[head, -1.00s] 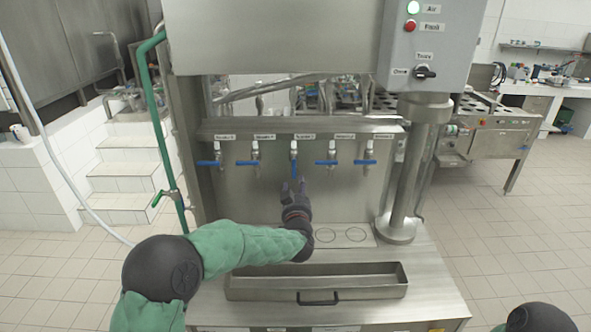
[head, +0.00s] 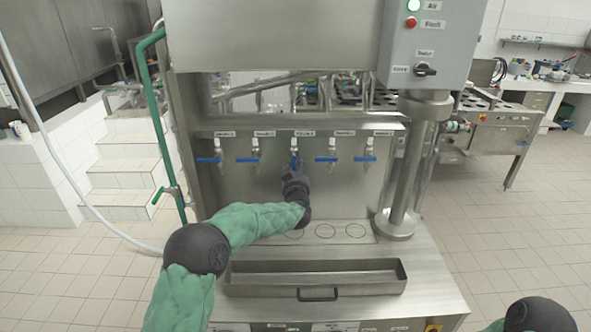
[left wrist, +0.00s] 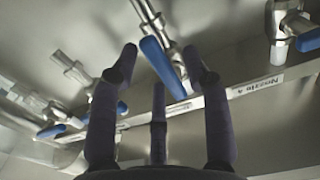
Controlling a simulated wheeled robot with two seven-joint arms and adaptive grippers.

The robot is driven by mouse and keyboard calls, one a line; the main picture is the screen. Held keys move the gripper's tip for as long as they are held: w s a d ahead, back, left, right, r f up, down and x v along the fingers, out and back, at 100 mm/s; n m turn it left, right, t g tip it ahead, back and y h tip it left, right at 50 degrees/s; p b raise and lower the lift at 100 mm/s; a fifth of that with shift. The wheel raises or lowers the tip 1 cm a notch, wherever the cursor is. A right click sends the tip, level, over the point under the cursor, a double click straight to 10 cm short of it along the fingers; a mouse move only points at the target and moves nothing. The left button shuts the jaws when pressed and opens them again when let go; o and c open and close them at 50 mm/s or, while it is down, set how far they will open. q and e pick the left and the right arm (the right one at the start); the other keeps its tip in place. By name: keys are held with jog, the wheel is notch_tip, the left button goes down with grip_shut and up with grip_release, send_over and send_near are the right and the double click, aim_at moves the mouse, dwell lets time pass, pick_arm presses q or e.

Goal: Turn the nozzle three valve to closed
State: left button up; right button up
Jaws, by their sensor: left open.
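The nozzle three valve (head: 294,158) is the middle one of the row. Its blue handle hangs down, while the other handles lie crosswise. My left gripper (head: 293,172) is open just below and in front of it. In the left wrist view the gripper (left wrist: 161,50) has its fingers spread, and the blue handle of the middle valve (left wrist: 160,65) lies between the two outer fingertips. I cannot tell if any finger touches it. The gripper partly covers the handle's lower end in the head view. My right gripper is out of view.
Neighbouring blue handles of nozzle two (head: 248,161) and nozzle four (head: 326,160) flank the gripper closely. The steel column (head: 405,175) stands to the right. A long drip tray (head: 380,290) lies on the counter below. The steel back panel is behind the valves.

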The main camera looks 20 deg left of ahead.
pick_arm(q)
grip_shut()
jog(key=shift+s+a+r+m+p, duration=0.15)
jog(key=shift+a+r+m+p, duration=0.3)
jog(key=shift+m+p, duration=1.95)
jog(key=shift+s+a+r+m+p, duration=0.1)
jog(key=shift+a+r+m+p, duration=0.7)
jog(key=shift+m, duration=2.8)
jog(key=shift+s+a+f+m+p, duration=0.15)
jog(key=shift+a+m+p, duration=0.1)
jog(key=shift+m+p, duration=2.35)
jog(key=shift+m+b, duration=0.4)
jog(key=shift+m, duration=0.1)
